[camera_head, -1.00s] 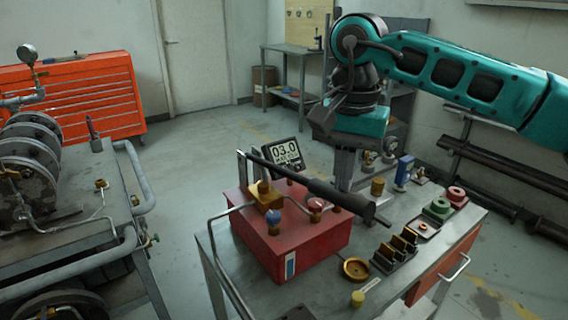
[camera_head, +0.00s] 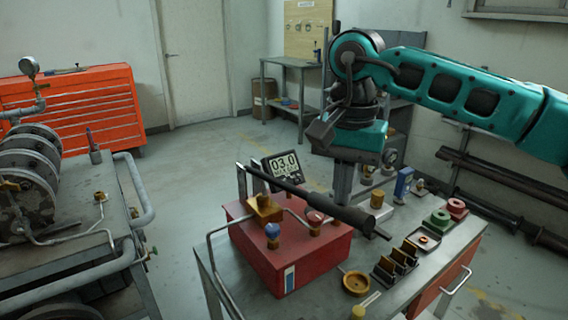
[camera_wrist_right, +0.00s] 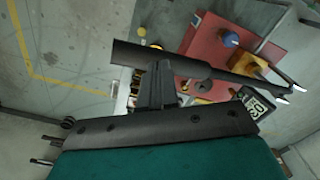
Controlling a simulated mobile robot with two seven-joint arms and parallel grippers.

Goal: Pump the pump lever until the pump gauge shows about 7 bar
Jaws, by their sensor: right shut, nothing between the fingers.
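The red pump box (camera_head: 300,258) stands on the bench with its black pump lever (camera_head: 335,208) slanting down to the right above it. The pump gauge (camera_head: 285,168) behind it reads 03.0. My right gripper (camera_head: 343,190) points down at the lever's thick handle, its fingertips partly hidden behind it. In the right wrist view, the shut, empty fingers (camera_wrist_right: 158,80) end at the lever (camera_wrist_right: 185,62), which crosses over their tips. I cannot tell whether they touch. My left gripper is not in view.
The bench (camera_head: 325,292) also holds a brass ring (camera_head: 356,283), a dark slotted holder (camera_head: 396,262), and green (camera_head: 440,217) and red (camera_head: 457,207) round parts. A pipe cart (camera_head: 115,225) stands at the left, with open floor between.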

